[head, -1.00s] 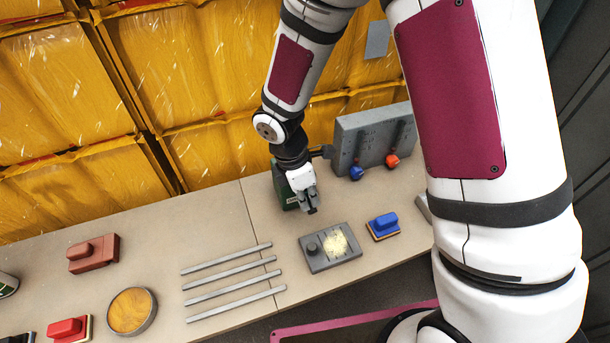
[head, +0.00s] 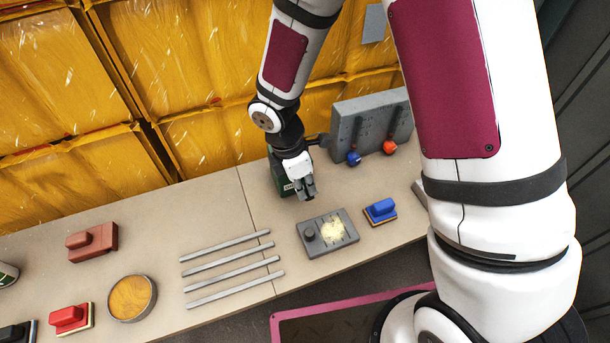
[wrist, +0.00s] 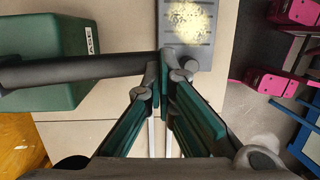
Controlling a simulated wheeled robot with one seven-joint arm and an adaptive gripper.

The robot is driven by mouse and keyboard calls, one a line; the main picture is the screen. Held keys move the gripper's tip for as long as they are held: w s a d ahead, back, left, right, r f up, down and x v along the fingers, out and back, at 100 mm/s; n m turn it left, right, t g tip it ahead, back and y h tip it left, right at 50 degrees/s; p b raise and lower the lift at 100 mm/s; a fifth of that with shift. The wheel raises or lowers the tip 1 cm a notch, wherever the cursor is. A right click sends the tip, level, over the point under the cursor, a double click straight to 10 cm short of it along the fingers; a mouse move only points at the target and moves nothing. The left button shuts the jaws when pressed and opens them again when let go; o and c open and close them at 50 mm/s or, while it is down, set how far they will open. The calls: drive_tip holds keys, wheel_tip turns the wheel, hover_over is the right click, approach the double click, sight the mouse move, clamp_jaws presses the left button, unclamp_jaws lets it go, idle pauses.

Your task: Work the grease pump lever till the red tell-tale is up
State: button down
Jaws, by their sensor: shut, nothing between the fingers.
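The grease pump is a green box (head: 281,180) on the bench, partly hidden behind my gripper in the head view. In the wrist view its green body (wrist: 45,60) is at upper left, with part of a white label showing. The dark round lever (wrist: 80,71) runs from it to the right, up to my fingertips. My gripper (head: 307,197) is shut and holds nothing. In the wrist view its fingertips (wrist: 172,66) meet beside the lever's end; I cannot tell whether they touch it. The red tell-tale cannot be seen in either view.
A grey panel (head: 345,125) with blue and red knobs stands behind, to the right. In front lie a grey tray (head: 315,246) with a yellowish patch, a blue-handled block (head: 380,210) and several metal bars (head: 232,270). Yellow wrapped stacks (head: 190,60) line the bench's back.

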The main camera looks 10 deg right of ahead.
drive_tip(key=s+a+r, duration=0.1)
drive_tip(key=s+r, duration=0.3)
drive_tip(key=r, duration=0.8)
drive_tip(key=shift+s+a+r+p, duration=0.2)
drive_tip(key=shift+a+p, duration=0.15)
drive_tip(key=shift+p, duration=0.1)
drive_tip(key=s+d+r+m+t, duration=0.2)
drive_tip(key=s+d+r+m, duration=0.1)
drive_tip(key=r+m, duration=0.3)
drive_tip(key=s+d+r+m+t+y, duration=0.1)
drive_tip(key=s+d+r+m+t, duration=0.1)
drive_tip(key=s+d+r+m, duration=0.2)
drive_tip(key=s+d+r+m+t+y, duration=0.1)
drive_tip(key=s+d+r+m+t, duration=0.1)
drive_tip(key=d+r+m, duration=0.4)
wheel_tip(320, 180, up, 6)
drive_tip(key=s+m, duration=0.1)
drive_tip(key=m, duration=0.3)
drive_tip(key=shift+s+d, duration=0.2)
drive_tip(key=shift+d, duration=0.15)
drive_tip(key=shift+f, duration=0.1)
